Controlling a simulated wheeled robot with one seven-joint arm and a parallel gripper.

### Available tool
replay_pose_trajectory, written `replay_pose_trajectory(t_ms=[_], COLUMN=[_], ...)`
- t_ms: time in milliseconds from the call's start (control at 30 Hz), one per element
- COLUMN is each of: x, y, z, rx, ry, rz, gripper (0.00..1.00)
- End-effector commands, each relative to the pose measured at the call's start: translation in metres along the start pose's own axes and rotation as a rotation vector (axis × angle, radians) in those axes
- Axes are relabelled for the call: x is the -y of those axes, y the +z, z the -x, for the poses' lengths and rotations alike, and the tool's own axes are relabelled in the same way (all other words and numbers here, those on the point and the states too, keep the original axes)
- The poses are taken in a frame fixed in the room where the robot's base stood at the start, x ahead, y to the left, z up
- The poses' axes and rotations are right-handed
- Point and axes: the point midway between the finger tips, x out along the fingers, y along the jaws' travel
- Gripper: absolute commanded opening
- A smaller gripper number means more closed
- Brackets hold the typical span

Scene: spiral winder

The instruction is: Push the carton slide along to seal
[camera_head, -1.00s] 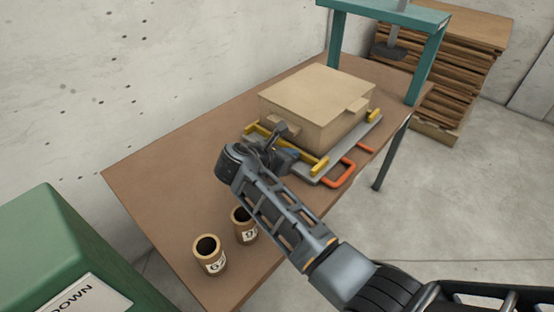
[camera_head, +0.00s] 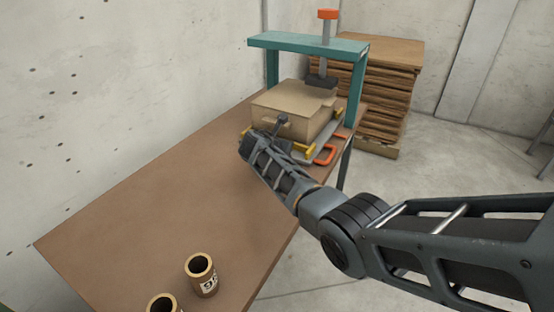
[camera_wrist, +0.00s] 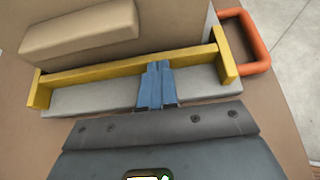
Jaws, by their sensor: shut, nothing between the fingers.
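The cardboard carton (camera_head: 290,108) sits on a grey slide (camera_head: 326,137) with yellow end rails and an orange handle (camera_head: 325,154). The carton's far part is at the teal press frame (camera_head: 308,44), near the dark press head (camera_head: 321,81). In the wrist view, my gripper (camera_wrist: 159,68) is shut and empty, its blue fingertips at the near yellow rail (camera_wrist: 125,73) above the grey slide plate (camera_wrist: 90,98). Whether they touch the rail I cannot tell. A carton flap (camera_wrist: 80,28) shows beyond the rail. In the head view, my arm hides part of the rail and the fingers.
Two brown tubes, one (camera_head: 201,274) and another (camera_head: 164,303), stand on the table's near end. The brown table (camera_head: 160,210) is bare between them and the slide. A concrete wall runs along the left. A stack of brown sheets (camera_head: 384,90) stands behind the press.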

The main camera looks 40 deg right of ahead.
Motion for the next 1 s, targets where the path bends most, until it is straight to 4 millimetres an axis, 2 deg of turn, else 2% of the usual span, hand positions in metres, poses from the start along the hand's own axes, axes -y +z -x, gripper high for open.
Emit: replay_pose_trajectory(t_ms=[100,333,767,1000], x=[0.001,0.0,0.001,-0.001], y=[0.005,0.012,0.016,0.021], z=[-0.013,-0.021,-0.023,-0.015], rx=[-0.001,0.0,0.003,0.004], ry=[-0.001,0.001,0.002,0.001], rz=[-0.001,0.0,-0.004,-0.004], gripper=[0.0,0.0,0.0,0.0])
